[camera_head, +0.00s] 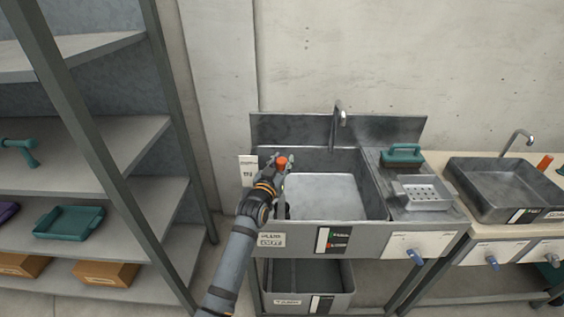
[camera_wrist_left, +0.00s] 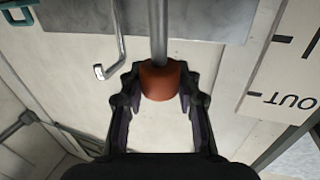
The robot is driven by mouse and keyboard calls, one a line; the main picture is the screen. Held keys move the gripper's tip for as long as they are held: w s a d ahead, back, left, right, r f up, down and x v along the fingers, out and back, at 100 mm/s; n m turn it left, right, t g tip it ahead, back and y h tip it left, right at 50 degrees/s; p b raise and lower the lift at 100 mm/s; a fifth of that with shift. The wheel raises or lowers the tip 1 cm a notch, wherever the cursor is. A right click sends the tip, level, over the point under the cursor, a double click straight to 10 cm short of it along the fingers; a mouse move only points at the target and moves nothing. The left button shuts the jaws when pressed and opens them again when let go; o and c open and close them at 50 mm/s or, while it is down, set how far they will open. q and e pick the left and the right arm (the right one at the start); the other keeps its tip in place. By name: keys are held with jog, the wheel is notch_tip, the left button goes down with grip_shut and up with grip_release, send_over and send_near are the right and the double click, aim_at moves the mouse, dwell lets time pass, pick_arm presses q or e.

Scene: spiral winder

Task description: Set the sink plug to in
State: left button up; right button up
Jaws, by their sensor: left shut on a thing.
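The sink plug's orange knob (camera_head: 281,162) stands at the left side of the steel sink (camera_head: 330,195). In the left wrist view the knob (camera_wrist_left: 160,82) sits on the end of a grey metal rod (camera_wrist_left: 158,35). My left gripper (camera_head: 280,167) is shut on the knob, with one finger on each side of it. A white card (camera_head: 247,170) with marks is by the sink's left edge. In the left wrist view this card (camera_wrist_left: 290,95) reads OUT, upside down. The plug itself and the drain are hidden. My right gripper is not in view.
A faucet (camera_head: 339,115) rises at the sink's back. A green-handled block (camera_head: 402,155) and a soap tray (camera_head: 422,193) rest on the right ledge. A second sink (camera_head: 505,188) stands farther right. A shelf rack (camera_head: 115,170) is at the left.

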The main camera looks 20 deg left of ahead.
pick_arm(q)
grip_shut()
jog(key=shift+f, duration=0.15)
notch_tip(320, 180, down, 5)
jog(key=b, duration=0.2)
jog(key=shift+b, duration=0.35)
jog(key=o, duration=1)
grip_release()
jog(key=shift+o, duration=0.2)
jog(key=shift+r, duration=0.2)
